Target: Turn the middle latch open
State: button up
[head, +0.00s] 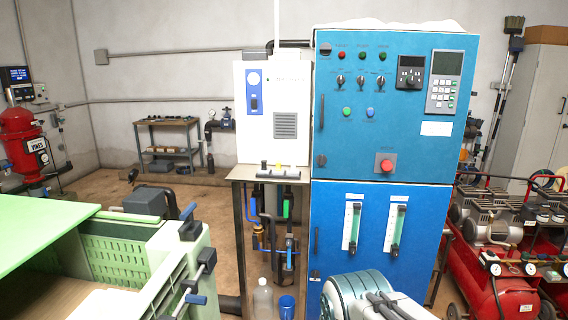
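A row of small dark fittings with levers runs along the right side of a pale green bin (110,258) at the lower left. The far one has a blue lever (188,211), the middle one, which I take for the middle latch (207,257), looks mostly black, and the near one has a blue lever (196,299). At this size I cannot tell whether the middle one is open or closed. A white and teal rounded part of my arm shows at the bottom edge, right of centre. My gripper is not visible.
A blue control cabinet (345,150) stands right of centre, beside a white box (252,130) above a small table. A clear bottle (263,298) and a blue cup (287,305) stand low in front. Red compressors (490,290) fill the right.

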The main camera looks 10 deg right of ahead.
aim_at(321, 159)
jog(key=i, duration=1.35)
jog(key=z, duration=0.5)
